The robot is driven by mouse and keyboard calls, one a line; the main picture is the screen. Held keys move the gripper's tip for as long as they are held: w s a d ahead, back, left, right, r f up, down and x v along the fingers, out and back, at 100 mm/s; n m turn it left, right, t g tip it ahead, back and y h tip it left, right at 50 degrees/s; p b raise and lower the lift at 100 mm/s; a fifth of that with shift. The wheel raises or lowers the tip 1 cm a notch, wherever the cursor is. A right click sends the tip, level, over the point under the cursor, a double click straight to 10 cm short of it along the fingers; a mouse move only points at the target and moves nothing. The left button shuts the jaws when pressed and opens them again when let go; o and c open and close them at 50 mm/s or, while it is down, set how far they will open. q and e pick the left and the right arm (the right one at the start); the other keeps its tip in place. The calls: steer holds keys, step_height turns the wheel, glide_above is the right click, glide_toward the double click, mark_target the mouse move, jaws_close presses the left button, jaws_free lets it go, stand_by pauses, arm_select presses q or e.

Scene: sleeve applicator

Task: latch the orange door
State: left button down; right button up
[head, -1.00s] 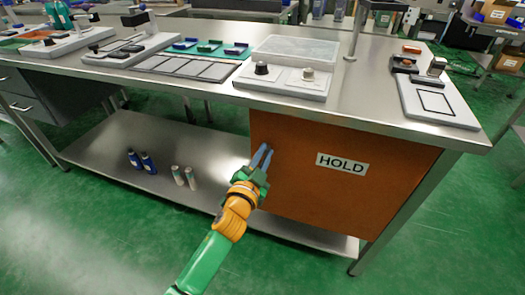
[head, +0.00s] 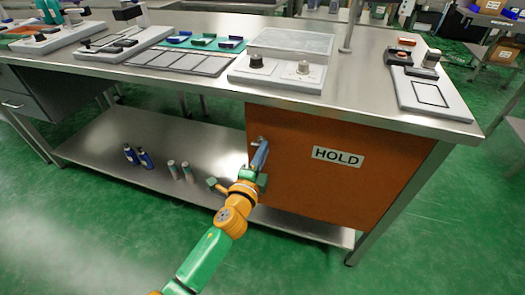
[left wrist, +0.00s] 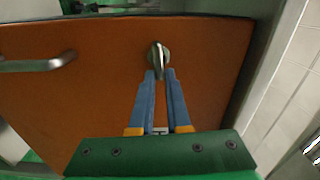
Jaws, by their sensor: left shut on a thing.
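The orange door (head: 325,185) with a white HOLD label (head: 338,157) stands under the right part of the bench; it also fills most of the left wrist view (left wrist: 100,100). A metal latch knob (left wrist: 158,58) shows on the door in the left wrist view, near the top. My left gripper (head: 261,152) is at the door's upper left edge. In the left wrist view its blue fingers (left wrist: 160,78) are shut on the knob's near end. The fingers hide part of the knob in the head view. My right gripper is in neither view.
A bar handle (left wrist: 38,64) sticks out from the door at the left of the left wrist view. Blue bottles (head: 138,157) and pale bottles (head: 180,171) stand on the lower shelf (head: 110,140). The bench top (head: 365,95) carries several fixtures.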

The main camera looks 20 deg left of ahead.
arm_select(q)
steer(key=shift+f+m, duration=0.1)
steer(key=shift+m, duration=0.4)
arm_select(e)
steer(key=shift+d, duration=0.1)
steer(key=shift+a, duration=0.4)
arm_select(q)
steer(key=c, duration=0.9)
jaws_free()
